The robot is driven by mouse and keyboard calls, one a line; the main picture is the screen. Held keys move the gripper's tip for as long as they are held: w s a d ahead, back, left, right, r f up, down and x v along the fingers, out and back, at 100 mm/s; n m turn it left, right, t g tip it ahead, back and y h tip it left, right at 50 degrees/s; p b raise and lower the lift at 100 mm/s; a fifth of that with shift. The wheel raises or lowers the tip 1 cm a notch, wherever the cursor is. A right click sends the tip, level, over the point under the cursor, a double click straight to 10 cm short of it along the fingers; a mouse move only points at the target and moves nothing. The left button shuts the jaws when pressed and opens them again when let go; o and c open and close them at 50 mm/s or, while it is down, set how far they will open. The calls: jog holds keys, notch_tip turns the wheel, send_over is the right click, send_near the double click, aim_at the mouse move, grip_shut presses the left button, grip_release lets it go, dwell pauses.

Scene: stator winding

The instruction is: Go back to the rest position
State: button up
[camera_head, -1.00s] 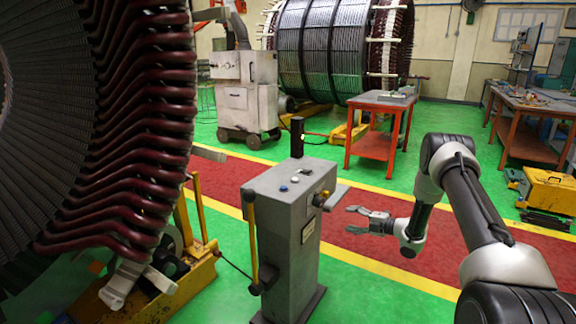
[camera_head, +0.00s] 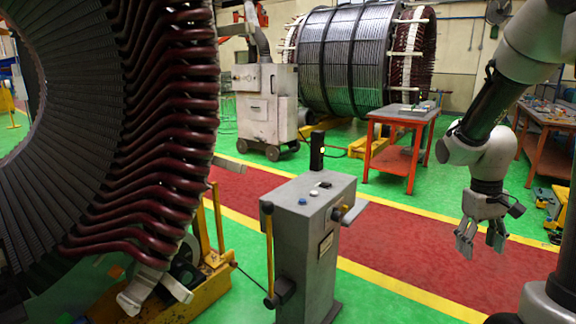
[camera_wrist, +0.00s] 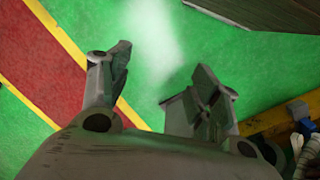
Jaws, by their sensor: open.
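My gripper (camera_head: 481,243) hangs at the right of the head view with its fingers pointing down. Its two fingers are spread apart and nothing is between them. In the wrist view my gripper (camera_wrist: 150,90) also shows open and empty above the green floor. The grey control pedestal (camera_head: 300,235) stands left of it, well apart, with buttons on top and a yellow handle on its side.
A large stator with dark red windings (camera_head: 165,130) fills the left. Another stator (camera_head: 350,60) stands at the back. An orange table (camera_head: 398,165), a grey wheeled cabinet (camera_head: 266,105) and a workbench (camera_head: 545,120) stand behind. The red floor lane (camera_head: 385,240) is clear.

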jog(key=s+a+r+t, duration=0.2)
jog(key=s+a+r, duration=0.2)
jog(key=s+r, duration=0.3)
jog(key=s+a+r+t+y, duration=0.1)
jog(key=s+a+r+t, duration=0.2)
jog(key=s+a+r, duration=0.2)
jog(key=v, duration=0.3)
jog(key=shift+s, duration=0.3)
jog(key=shift+r, duration=0.1)
dwell(0.8)
